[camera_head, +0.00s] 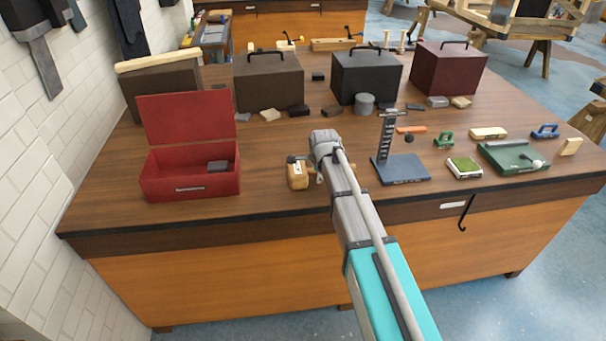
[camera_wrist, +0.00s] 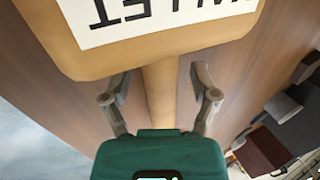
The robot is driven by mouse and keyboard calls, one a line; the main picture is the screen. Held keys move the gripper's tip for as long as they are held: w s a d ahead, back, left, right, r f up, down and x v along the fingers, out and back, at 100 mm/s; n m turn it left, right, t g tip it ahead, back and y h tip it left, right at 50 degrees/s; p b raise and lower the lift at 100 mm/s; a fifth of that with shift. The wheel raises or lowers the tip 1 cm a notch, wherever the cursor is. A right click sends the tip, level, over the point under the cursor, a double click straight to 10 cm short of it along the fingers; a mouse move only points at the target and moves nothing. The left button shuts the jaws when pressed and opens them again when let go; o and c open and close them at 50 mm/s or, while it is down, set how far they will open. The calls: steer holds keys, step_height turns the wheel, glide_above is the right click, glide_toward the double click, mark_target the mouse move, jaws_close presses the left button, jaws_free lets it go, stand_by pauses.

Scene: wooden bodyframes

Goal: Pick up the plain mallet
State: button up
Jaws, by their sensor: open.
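A wooden mallet (camera_head: 297,174) with a tan block head and a white label stands near the front edge of the workbench, left of my arm. In the wrist view the mallet head (camera_wrist: 225,45) fills the top, its label upside down and partly cut off. Its pale handle (camera_wrist: 160,95) runs down between the fingers of my gripper (camera_wrist: 160,88). The gripper is open, one finger on each side of the handle, with visible gaps. In the head view my arm hides most of the gripper.
An open red box (camera_head: 190,184) stands left on the workbench (camera_head: 110,185). Several closed cases, including a maroon one (camera_head: 448,72), line the back. Bare wood lies between the red box and mallet.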

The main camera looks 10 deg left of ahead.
jaws_close()
stand_by(0.5)
steer(key=shift+r, duration=0.15)
step_height(320, 180, up, 3)
steer(key=p, duration=0.3)
steer(key=s+d+r+p, duration=0.7)
steer(key=s+r+p, duration=0.2)
steer(key=s, duration=0.3)
steer(key=shift+r+p, duration=0.35)
steer(key=shift+p, duration=0.15)
stand_by(0.4)
